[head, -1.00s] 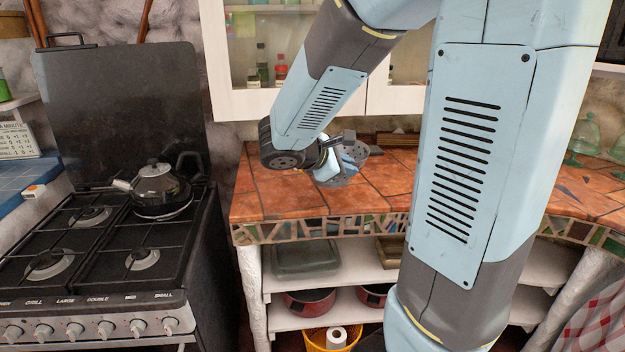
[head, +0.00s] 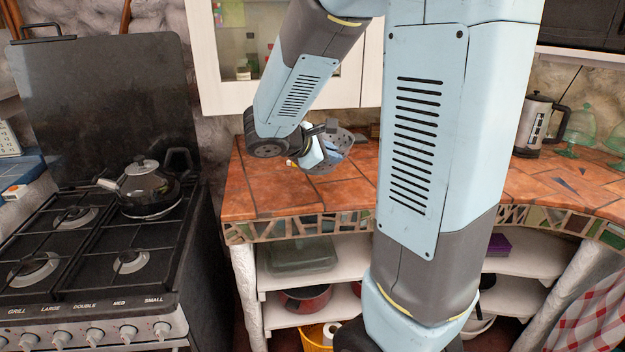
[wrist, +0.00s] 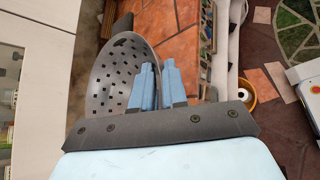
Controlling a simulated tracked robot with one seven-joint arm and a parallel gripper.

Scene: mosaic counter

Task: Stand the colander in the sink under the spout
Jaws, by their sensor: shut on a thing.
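The grey metal colander (wrist: 108,82), pierced with many square holes, fills the left middle of the wrist view. In the head view, part of the colander (head: 322,168) shows above the tiled counter, partly covered by my gripper (head: 325,150). My gripper's two blue fingers (wrist: 159,84) also show in the wrist view, close together at the colander's right edge. It is shut on the colander and holds it tilted. The exact grip point is hard to make out. No sink or spout can be made out in either view.
The orange tiled counter (head: 262,193) is mostly bare below the colander. A stove (head: 85,265) with a dark kettle (head: 150,188) stands on the left. A steel electric kettle (head: 537,125) and green glassware (head: 583,130) stand on the right of the counter. A white wall cabinet (head: 215,98) hangs above.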

